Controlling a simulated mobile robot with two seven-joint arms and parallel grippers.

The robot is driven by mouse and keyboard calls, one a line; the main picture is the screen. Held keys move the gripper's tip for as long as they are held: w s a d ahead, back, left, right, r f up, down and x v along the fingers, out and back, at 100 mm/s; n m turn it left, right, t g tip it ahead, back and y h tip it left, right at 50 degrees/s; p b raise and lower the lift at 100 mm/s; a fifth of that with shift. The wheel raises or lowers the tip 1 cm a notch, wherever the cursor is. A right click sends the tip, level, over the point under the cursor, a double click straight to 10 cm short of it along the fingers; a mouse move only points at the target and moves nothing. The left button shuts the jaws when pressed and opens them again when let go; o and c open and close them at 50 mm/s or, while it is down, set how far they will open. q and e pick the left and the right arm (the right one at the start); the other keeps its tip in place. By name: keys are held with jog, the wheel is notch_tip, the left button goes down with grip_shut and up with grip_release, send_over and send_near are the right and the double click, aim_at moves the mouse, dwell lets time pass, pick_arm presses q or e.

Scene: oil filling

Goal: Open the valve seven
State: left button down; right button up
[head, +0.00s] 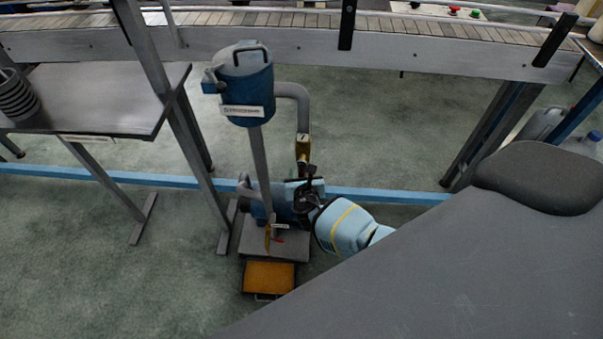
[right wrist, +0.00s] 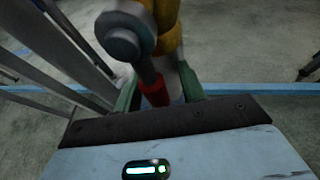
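The filling machine has a blue tank (head: 247,85) on a grey post and a grey bent pipe with a yellow valve body (head: 303,148), whose number is too small to read. My right gripper (head: 306,192) is just below this valve, its light blue wrist coming from the lower right. In the right wrist view, my right gripper's green fingers (right wrist: 158,95) stand apart, with a red handle (right wrist: 154,92) between them. Space shows beside the handle, and I cannot tell whether either finger touches it. A yellow valve body (right wrist: 168,35) with a grey round cap is above. My left gripper is out of view.
A conveyor (head: 250,40) runs across the back. A grey table (head: 95,90) with slanted legs stands at the left. An orange-topped box (head: 269,277) lies at the machine's base. A blue floor rail (head: 395,195) crosses behind. Open floor shows right of the pipe.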

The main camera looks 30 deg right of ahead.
jog(key=shift+s+a+r, duration=0.15)
jog(key=shift+r, duration=0.05)
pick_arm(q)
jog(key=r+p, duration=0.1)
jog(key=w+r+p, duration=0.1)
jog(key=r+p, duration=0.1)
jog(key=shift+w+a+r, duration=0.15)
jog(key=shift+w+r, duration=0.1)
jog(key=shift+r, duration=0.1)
pick_arm(e)
jog(key=v, duration=0.7)
jog(key=shift+s, duration=0.15)
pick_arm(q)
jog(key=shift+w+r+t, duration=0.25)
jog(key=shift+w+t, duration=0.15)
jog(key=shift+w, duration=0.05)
